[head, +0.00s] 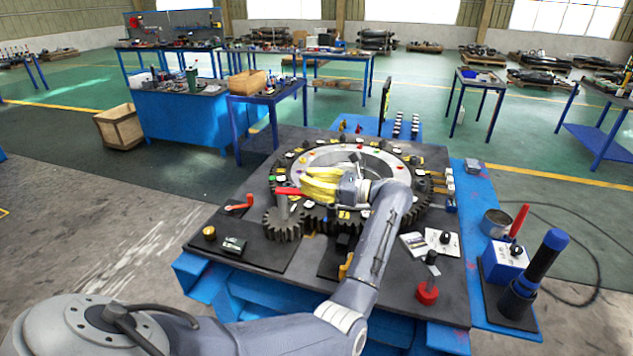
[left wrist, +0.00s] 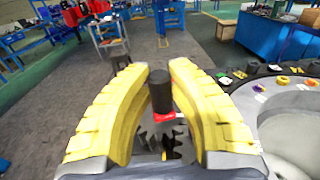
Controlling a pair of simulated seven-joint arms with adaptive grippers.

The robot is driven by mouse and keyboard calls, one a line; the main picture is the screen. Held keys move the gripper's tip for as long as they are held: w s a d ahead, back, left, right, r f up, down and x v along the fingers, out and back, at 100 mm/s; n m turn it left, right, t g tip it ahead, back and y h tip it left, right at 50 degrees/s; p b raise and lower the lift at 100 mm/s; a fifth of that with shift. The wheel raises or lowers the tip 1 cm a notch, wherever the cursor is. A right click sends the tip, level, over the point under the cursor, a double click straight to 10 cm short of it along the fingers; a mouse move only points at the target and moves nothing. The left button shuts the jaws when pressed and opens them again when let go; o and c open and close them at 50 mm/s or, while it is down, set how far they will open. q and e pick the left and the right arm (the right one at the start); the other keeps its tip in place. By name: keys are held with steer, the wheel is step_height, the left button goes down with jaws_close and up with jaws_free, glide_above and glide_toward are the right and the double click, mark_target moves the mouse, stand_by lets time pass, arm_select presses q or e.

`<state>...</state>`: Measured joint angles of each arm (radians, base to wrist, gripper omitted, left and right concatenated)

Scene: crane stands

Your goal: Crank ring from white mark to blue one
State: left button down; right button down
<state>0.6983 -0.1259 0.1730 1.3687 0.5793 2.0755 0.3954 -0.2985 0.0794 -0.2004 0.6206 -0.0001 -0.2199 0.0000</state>
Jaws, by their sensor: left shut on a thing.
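The large toothed ring (head: 424,196) lies flat on the dark table plate, with small coloured and white marks round its top. Its edge also shows at the right of the left wrist view (left wrist: 272,108). A small pinion gear (head: 284,226) sits at its near left edge, below a red crank arm (head: 287,191). My left gripper (head: 310,184) is at the crank, its yellow fingers shut on the dark upright crank handle (left wrist: 160,90). In the head view the fingers hide the handle and part of the ring. I cannot tell which mark is the blue one. My right gripper is out of view.
A red-based knob (head: 427,291), white cards and a blue switch box (head: 505,259) stand to the right. A blue-topped dark cylinder (head: 540,272) rises at the right edge.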

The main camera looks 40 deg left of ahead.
arm_select(q)
steer(key=shift+r, duration=0.1)
steer(key=c, duration=1.2)
jaws_free()
steer(key=shift+d, duration=0.1)
steer(key=v, duration=0.7)
steer(key=shift+w+d, duration=0.15)
